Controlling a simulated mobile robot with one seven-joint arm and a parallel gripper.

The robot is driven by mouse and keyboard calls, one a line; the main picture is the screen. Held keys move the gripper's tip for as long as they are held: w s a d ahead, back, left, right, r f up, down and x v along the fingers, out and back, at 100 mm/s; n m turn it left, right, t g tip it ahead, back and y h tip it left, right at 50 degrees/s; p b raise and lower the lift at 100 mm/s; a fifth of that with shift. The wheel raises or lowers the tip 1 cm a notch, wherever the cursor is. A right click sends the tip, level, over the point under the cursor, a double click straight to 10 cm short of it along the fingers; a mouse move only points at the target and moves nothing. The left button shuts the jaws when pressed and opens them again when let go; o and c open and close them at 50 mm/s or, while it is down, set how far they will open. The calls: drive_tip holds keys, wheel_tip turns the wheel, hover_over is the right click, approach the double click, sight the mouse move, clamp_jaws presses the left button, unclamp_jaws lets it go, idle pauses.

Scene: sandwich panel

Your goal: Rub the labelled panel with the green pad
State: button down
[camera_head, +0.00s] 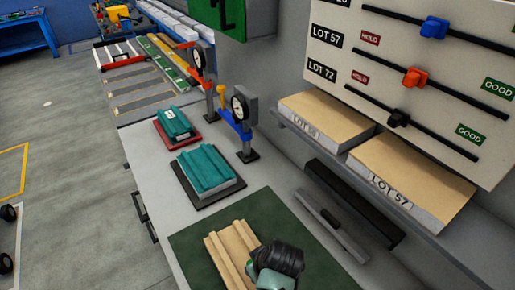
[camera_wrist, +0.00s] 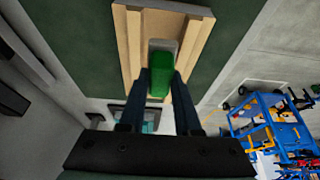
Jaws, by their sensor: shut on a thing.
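My gripper (camera_wrist: 162,84) is shut on the green pad (camera_wrist: 160,76), which has a grey end, in the wrist view. The pad is over the bare tan ridged panel (camera_wrist: 133,45); whether they touch I cannot tell. In the head view this tan panel (camera_head: 228,252) lies on a dark green mat (camera_head: 190,241), partly hidden by my dark wrist. Two tan-topped panels with white edges lie on the shelf: the front one (camera_head: 415,175) reads LOT 57, the other (camera_head: 325,112) has a label I cannot fully read. A teal ridged panel (camera_head: 176,122) bears a small white label.
Another teal panel (camera_head: 208,170) lies on a dark base. Dial gauges on stands (camera_head: 240,110) rise behind the teal panels. A board (camera_head: 430,60) with LOT labels and coloured sliders hangs above the shelf. Bare bench (camera_head: 155,185) shows left of the panels.

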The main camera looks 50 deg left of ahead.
drive_tip(key=shift+r+p, duration=0.6)
drive_tip(key=shift+r, duration=0.55)
